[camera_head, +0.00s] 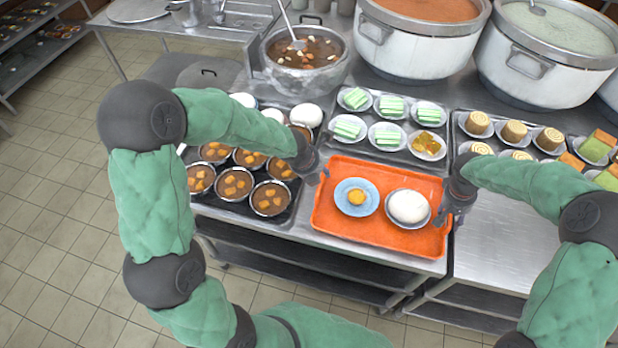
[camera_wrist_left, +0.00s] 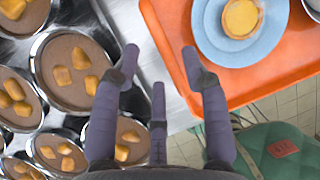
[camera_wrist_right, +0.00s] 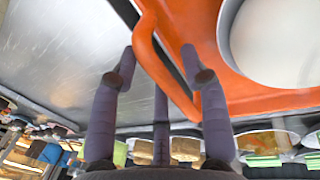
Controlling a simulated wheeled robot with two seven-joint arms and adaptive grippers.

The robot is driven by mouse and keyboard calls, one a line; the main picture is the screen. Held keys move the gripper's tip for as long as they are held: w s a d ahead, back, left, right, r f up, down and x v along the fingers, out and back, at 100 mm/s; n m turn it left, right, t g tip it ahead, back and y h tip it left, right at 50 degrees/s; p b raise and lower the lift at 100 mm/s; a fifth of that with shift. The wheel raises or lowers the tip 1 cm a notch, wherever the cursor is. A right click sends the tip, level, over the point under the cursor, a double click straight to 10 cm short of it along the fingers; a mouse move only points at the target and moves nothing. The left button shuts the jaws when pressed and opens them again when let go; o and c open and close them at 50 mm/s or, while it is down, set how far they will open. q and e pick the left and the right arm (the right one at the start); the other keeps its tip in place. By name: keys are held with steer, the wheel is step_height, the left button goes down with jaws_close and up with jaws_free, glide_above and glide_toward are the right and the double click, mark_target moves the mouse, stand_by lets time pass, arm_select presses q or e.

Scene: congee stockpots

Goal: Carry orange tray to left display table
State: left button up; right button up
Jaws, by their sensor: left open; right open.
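The orange tray (camera_head: 340,222) lies on the metal table, with its front edge near the table's front edge. It carries a blue plate with an egg tart (camera_head: 357,197) and a white bowl or bun on a plate (camera_head: 408,207). My left gripper (camera_head: 318,172) is open at the tray's left edge; in the left wrist view its fingers (camera_wrist_left: 160,65) point at the tray rim (camera_wrist_left: 168,50). My right gripper (camera_head: 450,212) is open at the tray's right edge; in the right wrist view its fingers (camera_wrist_right: 160,60) are on either side of the orange handle (camera_wrist_right: 152,60).
A dark tray of brown dessert bowls (camera_head: 235,184) stands close on the left. A tray of green cakes (camera_head: 388,134) is behind, and a tray of rolls (camera_head: 515,132) is at right. Large pots (camera_head: 415,50) stand at the back. Display shelves (camera_head: 38,40) are far left beyond open floor.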

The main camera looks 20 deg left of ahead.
steer(key=shift+r, duration=0.15)
arm_select(q)
steer(key=d+v, duration=0.1)
steer(key=v, duration=0.5)
steer(key=shift+a+r, duration=0.15)
steer(key=shift+a, duration=0.35)
arm_select(e)
step_height(320, 180, up, 12)
steer(key=a, duration=0.2)
steer(key=shift+a+f, duration=0.15)
steer(key=shift+f, duration=0.1)
arm_select(q)
steer(key=shift+s, duration=0.2)
arm_select(e)
steer(key=shift+s, duration=0.1)
